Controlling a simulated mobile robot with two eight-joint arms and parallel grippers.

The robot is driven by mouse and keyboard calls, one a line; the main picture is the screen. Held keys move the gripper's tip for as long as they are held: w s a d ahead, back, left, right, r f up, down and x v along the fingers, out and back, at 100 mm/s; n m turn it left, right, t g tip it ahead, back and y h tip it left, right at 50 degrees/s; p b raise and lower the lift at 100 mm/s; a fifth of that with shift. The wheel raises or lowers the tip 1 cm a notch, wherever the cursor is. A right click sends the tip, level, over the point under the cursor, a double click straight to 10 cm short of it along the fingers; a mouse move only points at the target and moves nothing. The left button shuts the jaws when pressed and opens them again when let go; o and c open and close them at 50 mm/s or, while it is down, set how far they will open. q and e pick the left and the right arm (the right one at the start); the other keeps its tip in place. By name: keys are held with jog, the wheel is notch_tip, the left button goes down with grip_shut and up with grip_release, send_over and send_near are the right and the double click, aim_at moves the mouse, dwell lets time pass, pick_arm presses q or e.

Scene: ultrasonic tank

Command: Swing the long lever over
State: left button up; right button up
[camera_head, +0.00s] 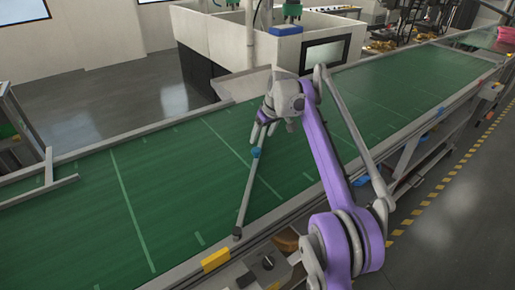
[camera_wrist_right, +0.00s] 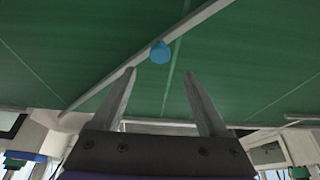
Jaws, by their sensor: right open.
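The long lever (camera_head: 246,195) is a thin grey rod with a blue knob (camera_head: 255,152). In the head view it rises from the near edge of the green conveyor, and its far part is hidden behind my right gripper (camera_head: 264,132). In the right wrist view, the lever (camera_wrist_right: 110,86) runs diagonally across the green belt. Its blue knob (camera_wrist_right: 160,53) shows just beyond the gap between my right gripper's fingertips (camera_wrist_right: 160,73). That gripper is open and empty; I cannot tell whether it touches the lever. My left gripper is not in view.
The green conveyor belt (camera_head: 90,215) runs from lower left to upper right and is largely clear. A yellow block (camera_head: 215,260) sits on its near rail. A white machine enclosure (camera_head: 285,50) stands behind the belt. A grey metal frame (camera_head: 48,165) is at the left.

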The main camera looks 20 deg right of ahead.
aim_at(256, 149)
jog(key=x, duration=0.8)
jog(key=shift+f+b, duration=0.25)
jog(key=shift+b, duration=0.1)
grip_shut()
dwell(0.9)
